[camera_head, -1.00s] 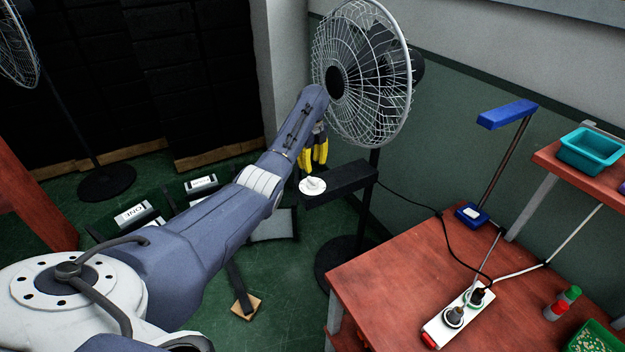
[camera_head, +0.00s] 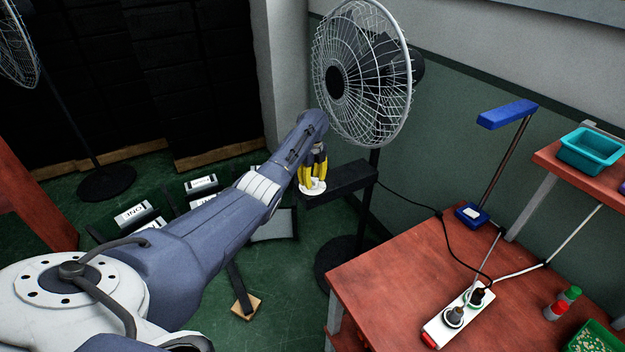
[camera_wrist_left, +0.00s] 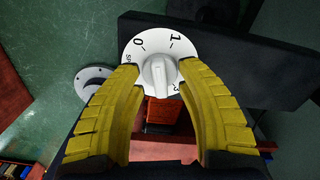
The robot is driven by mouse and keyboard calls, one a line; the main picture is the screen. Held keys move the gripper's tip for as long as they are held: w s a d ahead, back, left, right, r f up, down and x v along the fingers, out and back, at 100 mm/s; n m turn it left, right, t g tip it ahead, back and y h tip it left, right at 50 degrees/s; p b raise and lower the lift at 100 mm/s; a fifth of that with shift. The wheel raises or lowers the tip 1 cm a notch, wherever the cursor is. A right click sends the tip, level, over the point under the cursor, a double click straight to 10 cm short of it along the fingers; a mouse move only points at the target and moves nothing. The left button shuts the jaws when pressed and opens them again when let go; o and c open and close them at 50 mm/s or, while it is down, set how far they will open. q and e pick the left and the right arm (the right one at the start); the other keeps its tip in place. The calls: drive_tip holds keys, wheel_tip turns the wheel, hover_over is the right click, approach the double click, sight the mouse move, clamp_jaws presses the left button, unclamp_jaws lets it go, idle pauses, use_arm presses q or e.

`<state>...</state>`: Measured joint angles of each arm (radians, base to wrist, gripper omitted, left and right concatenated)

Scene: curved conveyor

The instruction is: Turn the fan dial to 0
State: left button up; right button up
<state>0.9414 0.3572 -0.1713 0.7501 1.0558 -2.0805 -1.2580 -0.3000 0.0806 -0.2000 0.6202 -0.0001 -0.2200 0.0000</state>
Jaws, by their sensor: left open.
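The fan dial (camera_wrist_left: 142,50) is a white disc with a raised grey knob (camera_wrist_left: 158,72) and the marks 0, 1 and 2 in the left wrist view. The 0 is at its upper left, the 1 at its top right. In the head view the dial (camera_head: 312,188) sits at the left end of the black control box (camera_head: 347,177) on the fan's (camera_head: 362,75) post. My left gripper (camera_head: 313,182) is open, its yellow fingers over the dial. In the wrist view its fingertips (camera_wrist_left: 160,68) stand on both sides of the knob; contact is unclear. My right gripper is not in view.
A red table (camera_head: 395,285) stands at the right with a white power strip (camera_head: 458,318) and a blue lamp (camera_head: 507,114). A black cable (camera_head: 408,202) runs to the strip.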

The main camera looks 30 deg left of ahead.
use_arm(q)
clamp_jaws()
drive_tip(key=shift+n, duration=0.4)
drive_tip(key=n, duration=0.4)
drive_tip(key=shift+n, duration=0.4)
drive_tip(key=n, duration=1.1)
drive_tip(key=shift+n, duration=0.4)
drive_tip(key=n, duration=0.6)
drive_tip(key=shift+n, duration=0.4)
